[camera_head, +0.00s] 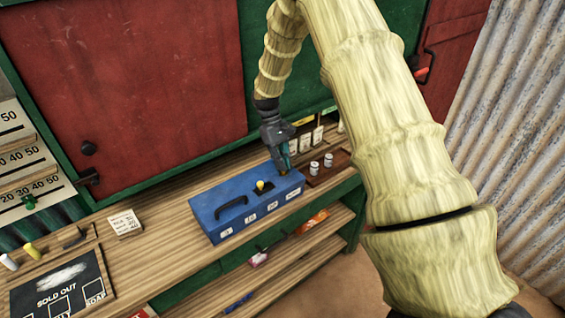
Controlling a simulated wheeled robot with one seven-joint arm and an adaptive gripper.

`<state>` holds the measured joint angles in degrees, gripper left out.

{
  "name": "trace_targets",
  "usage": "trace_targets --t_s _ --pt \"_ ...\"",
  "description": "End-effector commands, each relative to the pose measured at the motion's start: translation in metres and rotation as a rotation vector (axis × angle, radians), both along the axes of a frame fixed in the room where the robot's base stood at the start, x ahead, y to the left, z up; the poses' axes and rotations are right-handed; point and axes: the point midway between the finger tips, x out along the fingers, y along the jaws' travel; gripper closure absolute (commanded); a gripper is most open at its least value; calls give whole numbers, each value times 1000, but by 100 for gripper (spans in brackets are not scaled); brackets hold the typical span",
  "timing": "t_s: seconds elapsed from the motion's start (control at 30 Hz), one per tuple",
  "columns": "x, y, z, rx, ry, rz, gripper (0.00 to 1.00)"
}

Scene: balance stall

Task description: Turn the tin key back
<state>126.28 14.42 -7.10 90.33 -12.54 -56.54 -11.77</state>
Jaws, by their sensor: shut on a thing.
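The blue tin (225,196) sits on the wooden counter, with a dark handle (231,208) and a yellow-topped knob (261,186) on its lid. White labels run along its front. My gripper (284,164) reaches down from above to the right end of the lid. It is shut on a small yellowish key (283,172) there. The fingers hide most of the key, so I cannot tell how far it is turned.
Two small white jars (321,164) stand on a brown tray (334,168) just right of the tin. A price card (125,222) lies left of it, and a "SOLD OUT" slate (62,290) at lower left. Shelves below hold small goods. Bare counter shows left of the tin.

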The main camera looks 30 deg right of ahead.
Motion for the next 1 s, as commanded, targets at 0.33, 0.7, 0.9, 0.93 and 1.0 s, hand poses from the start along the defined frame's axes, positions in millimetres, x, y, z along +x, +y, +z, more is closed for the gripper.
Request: trace_targets --t_s 0.33,0.7,0.9,0.93,1.0 --pt "-1 -1 0 -1 2 -1 70" --pt "3 0 7 0 -1 -1 70" --pt "14 1 34 0 -2 -1 70" --pt "17 1 40 0 -3 -2 70" --pt "22 1 51 0 -1 -1 70"
